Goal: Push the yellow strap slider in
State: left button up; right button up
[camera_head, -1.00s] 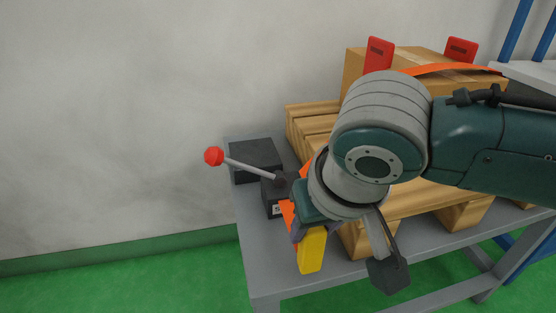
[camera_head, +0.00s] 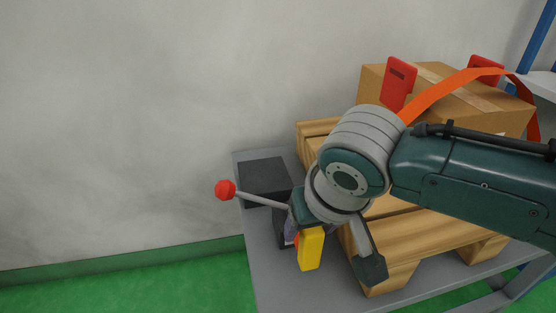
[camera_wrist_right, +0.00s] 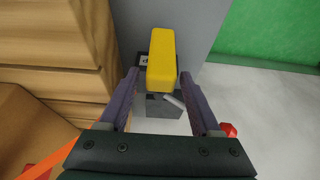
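The yellow strap slider (camera_head: 311,248) is a yellow block at the front of the dark tensioner on the grey table. My right gripper (camera_head: 300,228) is beside and partly over it, hiding where it meets the tensioner. In the right wrist view the yellow slider (camera_wrist_right: 162,58) lies between the two purple fingers (camera_wrist_right: 160,76), with a visible gap on each side, so the gripper is open. A grey lever with a red knob (camera_head: 225,189) sticks out to the left. The orange strap (camera_head: 440,94) runs over the carton. My left gripper is not in view.
A dark block (camera_head: 265,180) sits at the back left of the grey table (camera_head: 275,283). A wooden pallet (camera_head: 420,240) bearing a carton (camera_head: 440,80) with red corner guards (camera_head: 398,83) stands to the right. A wall is behind. The floor to the left is free.

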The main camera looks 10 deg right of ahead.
jog(key=shift+o, duration=0.2)
jog(key=shift+s, duration=0.1)
jog(key=p+v, duration=0.6)
jog(key=v, duration=0.4)
